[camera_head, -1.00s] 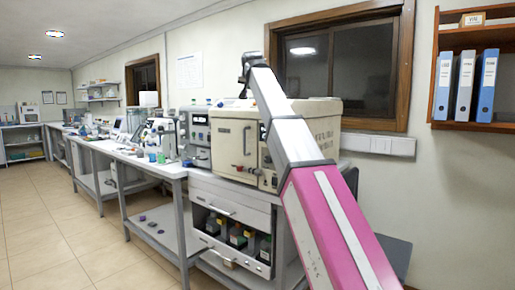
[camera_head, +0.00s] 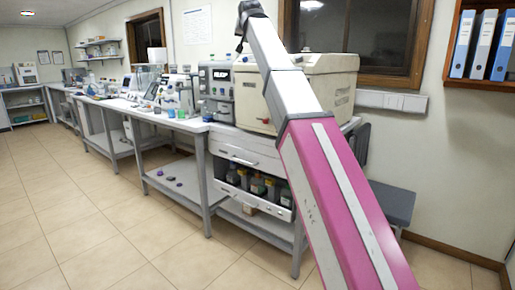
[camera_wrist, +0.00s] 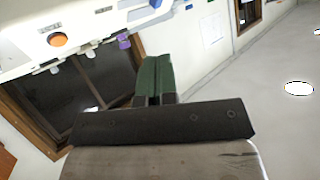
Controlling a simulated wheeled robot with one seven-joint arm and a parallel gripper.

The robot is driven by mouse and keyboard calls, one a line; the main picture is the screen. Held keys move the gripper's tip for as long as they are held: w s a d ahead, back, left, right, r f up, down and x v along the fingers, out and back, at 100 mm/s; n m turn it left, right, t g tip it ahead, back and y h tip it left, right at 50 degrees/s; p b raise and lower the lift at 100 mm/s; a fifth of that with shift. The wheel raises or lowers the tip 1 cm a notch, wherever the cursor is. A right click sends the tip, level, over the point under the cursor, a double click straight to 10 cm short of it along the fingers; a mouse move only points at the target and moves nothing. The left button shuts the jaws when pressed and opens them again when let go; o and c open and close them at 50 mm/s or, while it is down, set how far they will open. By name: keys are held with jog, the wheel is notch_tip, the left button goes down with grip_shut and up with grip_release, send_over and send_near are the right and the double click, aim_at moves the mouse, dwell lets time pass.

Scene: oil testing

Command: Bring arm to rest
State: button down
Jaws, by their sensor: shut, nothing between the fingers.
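My arm is raised, its pink link rising from the lower right and its grey links reaching up past a beige lab oven in the head view. Its dark wrist end (camera_head: 250,12) is at the top edge there, and the fingers cannot be made out. In the wrist view my gripper (camera_wrist: 152,62) shows two dark green fingers side by side, closed together and empty. The gripper touches nothing that I can see.
The beige oven (camera_head: 325,85) and a grey instrument (camera_head: 216,85) stand on the bench behind my arm. Bottles (camera_head: 258,187) stand in an open drawer below. A grey stool (camera_head: 385,203) is at the right. The tiled floor (camera_head: 80,210) at left is clear.

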jog(key=s+d+f+g+h, duration=0.15)
jog(key=d+f, duration=0.25)
jog(key=f, duration=1.2)
jog(key=s+d+f+g, duration=0.25)
jog(key=d+f, duration=0.25)
jog(key=f, duration=1.1)
jog(key=s+d+f+g, duration=0.15)
jog(key=d+f, duration=0.25)
jog(key=f, duration=1.2)
jog(key=s+d+f+g, duration=0.2)
jog(key=s+d+f, duration=0.1)
jog(key=s+f, duration=0.6)
jog(key=s+d+f+g, duration=0.3)
jog(key=s+f, duration=0.6)
jog(key=f, duration=0.4)
jog(key=s+d+f+g, duration=0.2)
jog(key=s+d+f, duration=0.3)
jog(key=s+f, duration=0.4)
notch_tip(320, 180, down, 2)
jog(key=shift+s+f+n, duration=0.1)
jog(key=shift+s+n, duration=0.1)
jog(key=shift+n, duration=0.1)
jog(key=shift+g, duration=0.25)
